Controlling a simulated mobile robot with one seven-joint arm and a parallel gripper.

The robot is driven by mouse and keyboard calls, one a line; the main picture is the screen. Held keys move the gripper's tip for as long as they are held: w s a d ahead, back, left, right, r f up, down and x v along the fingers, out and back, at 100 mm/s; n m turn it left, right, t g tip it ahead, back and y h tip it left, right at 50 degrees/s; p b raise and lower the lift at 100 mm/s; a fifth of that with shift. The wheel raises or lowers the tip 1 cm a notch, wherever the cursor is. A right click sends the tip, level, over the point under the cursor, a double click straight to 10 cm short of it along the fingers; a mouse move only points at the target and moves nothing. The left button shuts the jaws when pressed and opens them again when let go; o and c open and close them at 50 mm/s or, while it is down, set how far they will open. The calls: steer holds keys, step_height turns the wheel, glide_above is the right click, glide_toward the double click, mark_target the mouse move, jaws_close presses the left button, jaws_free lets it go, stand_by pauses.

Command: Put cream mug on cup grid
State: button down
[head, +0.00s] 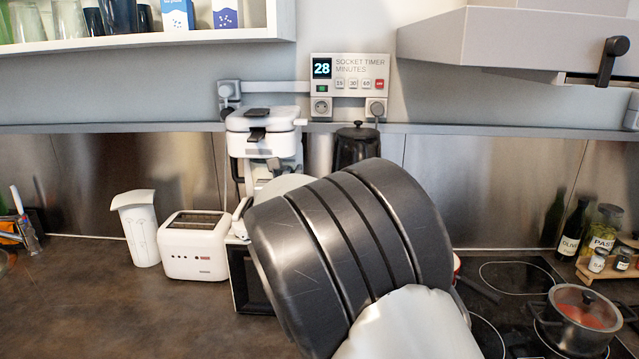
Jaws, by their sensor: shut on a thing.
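A white coffee machine (262,125) with black parts stands at the back, left of the middle. Its lower part, where a cup grid could be, is hidden behind my arm. My own dark, banded arm link and a white link fill the centre of the view. My gripper is hidden behind them, so its fingers do not show. I cannot make out the cream mug. A pale rounded shape and a small pale loop show at the upper left edge of my arm, but I cannot tell what they are.
A white toaster (194,245) and a white jug (137,228) stand left of the coffee machine. A black kettle-like vessel (356,145) is behind my arm. A red-filled pot (583,318) sits on the hob at right. A shelf (150,48) and a hood (520,40) overhang. The front-left counter is clear.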

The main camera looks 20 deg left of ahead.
steer(key=shift+w, duration=0.2)
steer(key=shift+f, duration=1.7)
steer(key=shift+f, duration=0.25)
steer(key=c, duration=1.9)
jaws_free()
steer(key=shift+o, duration=0.2)
steer(key=shift+r, duration=0.1)
